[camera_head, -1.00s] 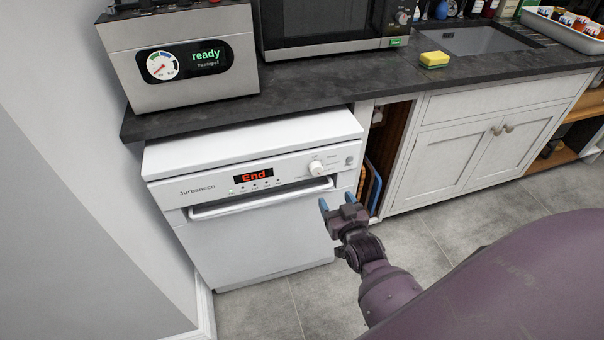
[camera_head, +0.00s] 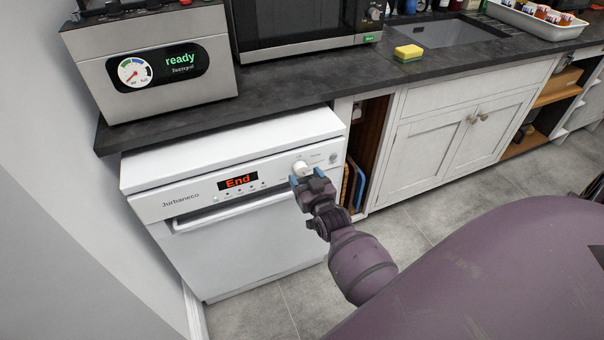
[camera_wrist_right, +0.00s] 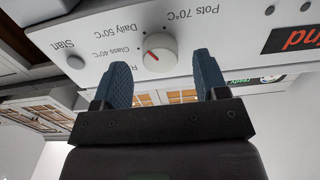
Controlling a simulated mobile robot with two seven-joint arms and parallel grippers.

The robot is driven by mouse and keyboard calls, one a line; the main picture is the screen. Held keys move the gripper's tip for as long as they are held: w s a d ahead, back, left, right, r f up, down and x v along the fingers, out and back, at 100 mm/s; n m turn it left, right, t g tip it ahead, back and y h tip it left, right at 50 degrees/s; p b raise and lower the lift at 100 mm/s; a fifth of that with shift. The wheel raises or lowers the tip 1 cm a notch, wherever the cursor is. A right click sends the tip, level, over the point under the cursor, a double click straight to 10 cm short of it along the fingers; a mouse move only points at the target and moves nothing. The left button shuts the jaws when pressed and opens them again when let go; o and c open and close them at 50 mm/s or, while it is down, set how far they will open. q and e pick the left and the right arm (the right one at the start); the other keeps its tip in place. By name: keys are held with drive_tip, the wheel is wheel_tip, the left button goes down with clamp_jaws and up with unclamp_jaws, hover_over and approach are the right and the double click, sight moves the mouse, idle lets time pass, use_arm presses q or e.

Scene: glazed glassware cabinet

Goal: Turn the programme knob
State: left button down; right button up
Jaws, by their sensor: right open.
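The programme knob (camera_head: 300,168) is a round white dial on the right part of the white dishwasher's (camera_head: 235,240) front panel. In the right wrist view the knob (camera_wrist_right: 160,53) shows upside down, with a red pointer mark and labels such as "Glass 40°C", "Daily 50°C" and "Pots 70°C" around it. My right gripper (camera_head: 307,179) is open, its blue fingers just in front of the knob. In the right wrist view the fingers (camera_wrist_right: 165,80) are apart, to either side of the knob and seemingly short of it. The display (camera_head: 238,182) reads "End". My left gripper is not in view.
The dishwasher handle (camera_head: 200,217) runs below the panel. A Start button (camera_wrist_right: 75,62) is beside the knob. The dark counter (camera_head: 290,95) overhangs above, with a steel machine (camera_head: 155,65), a microwave and a yellow sponge (camera_head: 408,53). Open floor lies to the right.

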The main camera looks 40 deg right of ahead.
drive_tip(key=shift+x, duration=0.85)
drive_tip(key=shift+w+d, duration=0.1)
drive_tip(key=shift+w, duration=0.15)
drive_tip(key=shift+c, duration=0.2)
drive_tip(key=c, duration=0.9)
